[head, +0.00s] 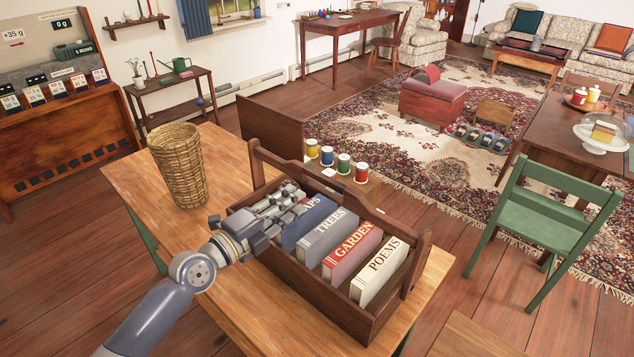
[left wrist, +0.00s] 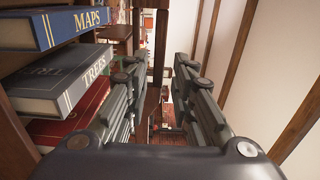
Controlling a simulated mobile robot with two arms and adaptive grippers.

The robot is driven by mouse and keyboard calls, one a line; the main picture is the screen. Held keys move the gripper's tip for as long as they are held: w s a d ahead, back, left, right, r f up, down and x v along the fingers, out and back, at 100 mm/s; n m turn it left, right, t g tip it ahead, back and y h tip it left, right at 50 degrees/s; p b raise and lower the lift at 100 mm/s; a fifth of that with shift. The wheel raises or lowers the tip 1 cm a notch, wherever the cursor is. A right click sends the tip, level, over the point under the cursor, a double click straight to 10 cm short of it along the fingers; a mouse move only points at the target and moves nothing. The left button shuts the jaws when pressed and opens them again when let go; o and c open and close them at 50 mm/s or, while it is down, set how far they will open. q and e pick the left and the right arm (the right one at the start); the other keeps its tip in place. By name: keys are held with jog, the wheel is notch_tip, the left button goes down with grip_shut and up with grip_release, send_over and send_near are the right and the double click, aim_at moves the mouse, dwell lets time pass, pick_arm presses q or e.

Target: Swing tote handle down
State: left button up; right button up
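The brown wooden tote (head: 330,318) stands on the light wood table and holds upright books. Its wooden handle (head: 345,200) is raised above the tote, running from the far left end to the near right end. My left gripper (head: 298,199) reaches in from the left over the tote, beside the maps book, and partly covers that book. In the left wrist view its two fingers (left wrist: 158,95) are apart with nothing between them. A dark wooden bar, seemingly the handle (left wrist: 160,45), shows beyond the fingertips. My right gripper is not in view.
A wicker basket (head: 178,165) stands on the table behind my left arm. Several coloured spools (head: 343,164) stand beyond the tote. In the left wrist view, the maps book (left wrist: 45,28) and trees book (left wrist: 60,80) are close on the left. A green chair (head: 540,220) stands to the right.

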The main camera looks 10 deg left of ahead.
aim_at(322, 181)
pick_arm(q)
jog(key=p+x, duration=0.1)
jog(key=x, duration=0.8)
jog(key=shift+p, duration=0.4)
grip_shut()
